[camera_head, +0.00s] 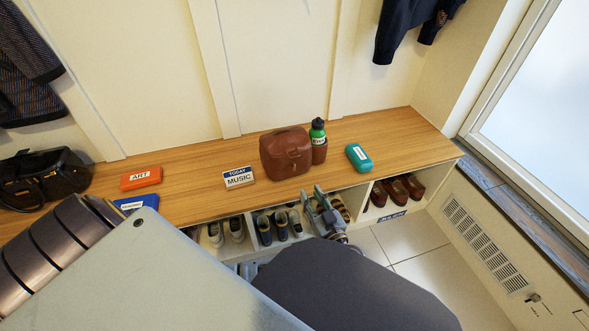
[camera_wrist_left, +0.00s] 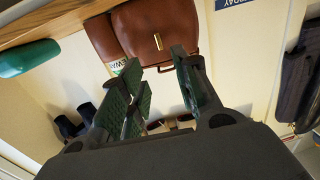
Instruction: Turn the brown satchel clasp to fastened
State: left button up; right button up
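The brown satchel (camera_head: 284,155) stands on the wooden bench top, and its front also fills the upper middle of the left wrist view (camera_wrist_left: 170,22). Its clasp (camera_wrist_left: 158,42) is a small brass bar on the front, close to upright in the left wrist picture. In the head view the clasp is too small to read. My left gripper (camera_head: 322,196) is in front of and below the satchel, near the bench's front edge. In the left wrist view its green-padded fingers (camera_wrist_left: 158,84) are apart with nothing between them, clear of the clasp. My right gripper is out of view.
A green bottle (camera_head: 318,131) stands at the satchel's right side. A teal case (camera_head: 359,157) lies to the right, a TODAY MUSIC sign (camera_head: 238,177) to the left. An orange ART box (camera_head: 141,178) and a black bag (camera_head: 45,177) lie farther left. Shoes (camera_head: 397,189) fill cubbies below.

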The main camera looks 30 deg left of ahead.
aim_at(295, 167)
pick_arm(q)
jog(key=shift+a, duration=0.1)
jog(key=b+x, duration=0.4)
jog(key=x, duration=0.9)
jog(key=shift+w+a, duration=0.15)
jog(key=shift+a, duration=0.05)
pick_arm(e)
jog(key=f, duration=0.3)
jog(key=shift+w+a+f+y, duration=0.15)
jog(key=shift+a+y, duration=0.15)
pick_arm(q)
jog(key=shift+c, duration=0.5)
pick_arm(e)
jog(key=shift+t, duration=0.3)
pick_arm(q)
grip_shut()
